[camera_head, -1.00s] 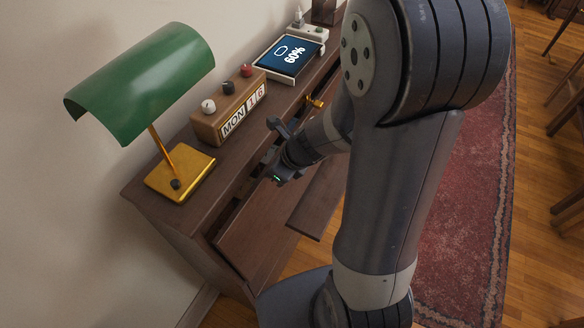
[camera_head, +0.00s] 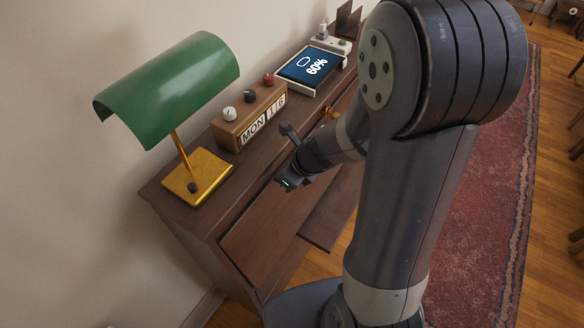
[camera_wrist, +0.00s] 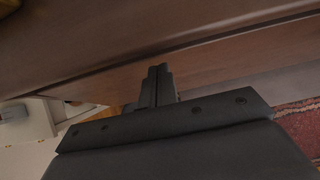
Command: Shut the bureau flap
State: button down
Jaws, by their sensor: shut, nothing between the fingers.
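The brown wooden bureau (camera_head: 168,205) stands against the wall. Its flap (camera_head: 262,222) is swung up against the front, close under the top's edge, with a thin dark line between them. In the wrist view the flap (camera_wrist: 215,58) is the lighter brown face below the dark top edge. My gripper (camera_head: 291,180) is at the flap's upper part; in the wrist view its fingers (camera_wrist: 159,74) are together and empty, with tips at or very near the flap's face. I cannot tell whether they touch, or whether the flap is fully flush.
On the top stand a green-shaded brass lamp (camera_head: 196,178), a wooden calendar block (camera_head: 250,121) and a tablet (camera_head: 310,70). A flat brown panel (camera_head: 333,212) juts out at the front, right of the flap. A red rug (camera_head: 480,215) lies on the right.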

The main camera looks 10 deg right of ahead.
jog(key=v, duration=0.9)
jog(key=shift+d+r, duration=0.2)
jog(key=shift+r, duration=0.15)
jog(key=shift+s, duration=0.1)
jog(key=x, duration=1)
jog(key=shift+a+f+b, duration=0.15)
jog(key=shift+f+b, duration=0.15)
jog(key=shift+f, duration=0.05)
jog(key=shift+r, duration=0.1)
